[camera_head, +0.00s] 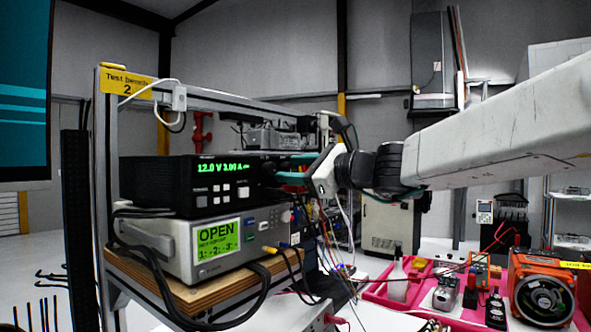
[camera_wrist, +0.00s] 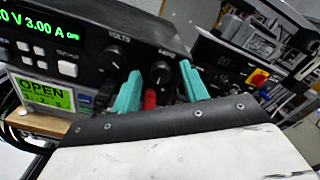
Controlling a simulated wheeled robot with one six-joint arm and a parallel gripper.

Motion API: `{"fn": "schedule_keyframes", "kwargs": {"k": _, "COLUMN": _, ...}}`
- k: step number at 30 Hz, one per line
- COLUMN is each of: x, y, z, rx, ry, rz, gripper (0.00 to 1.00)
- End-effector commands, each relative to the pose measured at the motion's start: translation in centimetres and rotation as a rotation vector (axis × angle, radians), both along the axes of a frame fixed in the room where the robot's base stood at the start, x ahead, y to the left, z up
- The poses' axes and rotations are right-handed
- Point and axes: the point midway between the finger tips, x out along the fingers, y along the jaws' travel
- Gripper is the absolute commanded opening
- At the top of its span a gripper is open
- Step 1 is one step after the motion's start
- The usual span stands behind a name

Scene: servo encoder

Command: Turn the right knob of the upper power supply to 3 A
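The upper power supply (camera_head: 140,184) is a black box on top of a grey instrument, and its green display (camera_head: 222,168) reads 12.0 V 3.00 A. In the wrist view the display (camera_wrist: 38,26) shows 3.00 A. Its right knob (camera_wrist: 160,72) is black, with a label above it that looks like AMPS. The left knob (camera_wrist: 115,58) sits under VOLTS. My gripper (camera_wrist: 162,80) has two teal fingers, one on each side of the right knob, apart with visible gaps to it. In the head view my gripper (camera_head: 289,170) is at the supply's right end and hides the knobs.
The grey lower instrument (camera_head: 175,255) shows OPEN on a green screen and stands on a wooden shelf (camera_head: 190,292). A red terminal (camera_wrist: 150,98) is just below the right knob. Cables hang below my gripper. Pink trays (camera_head: 385,290) with parts lie at the right.

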Motion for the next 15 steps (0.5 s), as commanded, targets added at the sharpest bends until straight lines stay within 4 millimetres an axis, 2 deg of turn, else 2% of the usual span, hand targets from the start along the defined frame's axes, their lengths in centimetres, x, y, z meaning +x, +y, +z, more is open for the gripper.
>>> {"fn": "schedule_keyframes", "kwargs": {"k": 5, "x": -0.2, "y": -0.3, "z": 0.1, "rx": 0.001, "ry": -0.002, "rz": -0.001, "gripper": 0.44}}
{"fn": "schedule_keyframes", "kwargs": {"k": 15, "x": -3.4, "y": -4.5, "z": 0.0, "rx": 0.000, "ry": -0.001, "rz": -0.004, "gripper": 0.44}}
